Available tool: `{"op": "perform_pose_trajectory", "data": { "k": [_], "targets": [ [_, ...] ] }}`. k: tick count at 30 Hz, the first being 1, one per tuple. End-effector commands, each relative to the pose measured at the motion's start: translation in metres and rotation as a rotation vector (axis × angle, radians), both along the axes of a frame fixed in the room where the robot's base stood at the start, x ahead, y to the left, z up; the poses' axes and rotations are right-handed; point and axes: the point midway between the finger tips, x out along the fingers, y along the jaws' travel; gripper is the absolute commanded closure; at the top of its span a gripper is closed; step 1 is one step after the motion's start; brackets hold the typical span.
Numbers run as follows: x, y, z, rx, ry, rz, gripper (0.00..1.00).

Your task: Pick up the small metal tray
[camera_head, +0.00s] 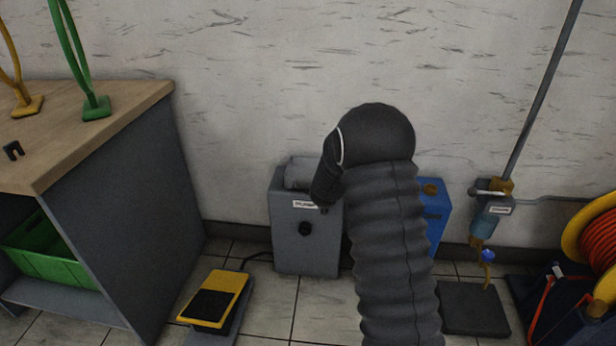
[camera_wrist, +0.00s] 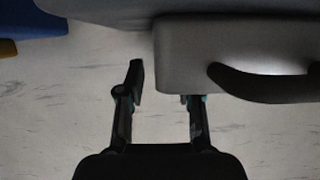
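My gripper (camera_wrist: 164,84) is open in the wrist view, with its two dark fingers spread apart. The edge of a pale grey body (camera_wrist: 178,55) lies at the fingertips and covers part of the right one. I cannot tell whether the fingers touch it or are only near it. In the head view my dark ribbed arm reaches up, and its end bends to the left beside a grey box (camera_head: 306,250); the fingers cannot be made out there. A light grey rounded piece (camera_head: 299,172) is on top of the box. I cannot clearly identify the small metal tray in either view.
A blue box (camera_head: 436,212) stands right of the grey box, partly behind my arm. A yellow-black pedal (camera_head: 215,300) is on the tiled floor. A wooden-topped bench (camera_head: 110,112) is at left, with a green bin (camera_head: 45,250) below. A hose reel (camera_head: 590,240) is at right.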

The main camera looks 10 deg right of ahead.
Motion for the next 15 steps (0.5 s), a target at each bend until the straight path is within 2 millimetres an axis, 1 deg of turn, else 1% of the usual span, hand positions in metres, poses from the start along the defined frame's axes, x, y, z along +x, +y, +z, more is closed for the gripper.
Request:
{"op": "perform_pose_trajectory", "data": {
  "k": [1, 3, 6, 14, 15],
  "targets": [
    [0.007, -0.002, -0.003, 0.0, 0.0, 0.0, 0.65],
    [0.014, -0.004, -0.006, 0.0, 0.001, 0.0, 0.65],
    [0.02, -0.006, -0.008, 0.0, 0.0, 0.0, 0.65],
    [0.021, -0.007, -0.009, 0.0, 0.0, 0.0, 0.65],
    [0.021, -0.007, -0.009, 0.0, 0.0, 0.0, 0.75]
  ]
}}
